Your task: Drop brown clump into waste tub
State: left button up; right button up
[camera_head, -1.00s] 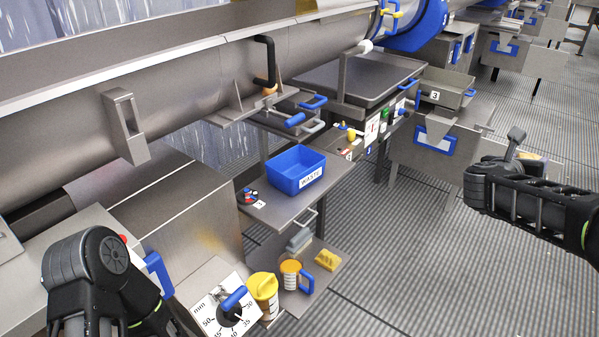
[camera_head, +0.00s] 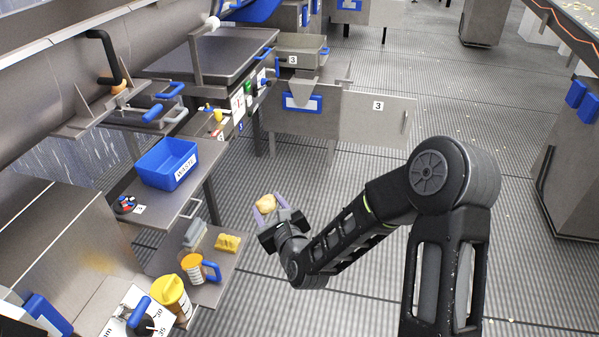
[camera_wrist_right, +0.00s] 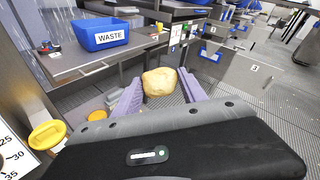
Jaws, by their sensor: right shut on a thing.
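The brown clump (camera_head: 266,201) is a tan, rounded lump held between the pale purple fingers of my right gripper (camera_head: 268,207). In the right wrist view the clump (camera_wrist_right: 160,82) sits between the fingertips, off any surface. The waste tub (camera_head: 167,164) is a blue open box with a WASTE label, standing on a metal shelf to the left of my right gripper. The tub also shows at the upper left of the right wrist view (camera_wrist_right: 99,33). My left gripper is not in view.
A lower shelf holds a yellow-lidded container (camera_head: 171,294), an orange-and-white mug with a blue handle (camera_head: 193,268) and a yellow sponge (camera_head: 228,243). A dark knob (camera_head: 125,204) sits beside the tub. Open floor (camera_head: 345,185) lies behind and right of my right gripper.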

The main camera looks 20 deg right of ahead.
aim_at(169, 164)
jog(key=k, duration=0.55)
jog(key=k+u, duration=0.1)
jog(key=u, duration=2.85)
jog(key=k+l, duration=0.25)
jog(key=l, duration=0.2)
jog(key=k+l, duration=0.2)
jog(key=l, duration=0.25)
jog(key=k+l, duration=0.25)
jog(key=l, duration=0.2)
jog(key=k+l, duration=0.2)
jog(key=l, duration=0.25)
jog(key=k+l, duration=0.25)
jog(key=l, duration=0.2)
jog(key=k+l, duration=0.25)
jog(key=l, duration=0.2)
jog(key=k+l, duration=0.2)
jog(key=l, duration=0.25)
jog(key=k+l, duration=0.25)
jog(key=l, duration=0.2)
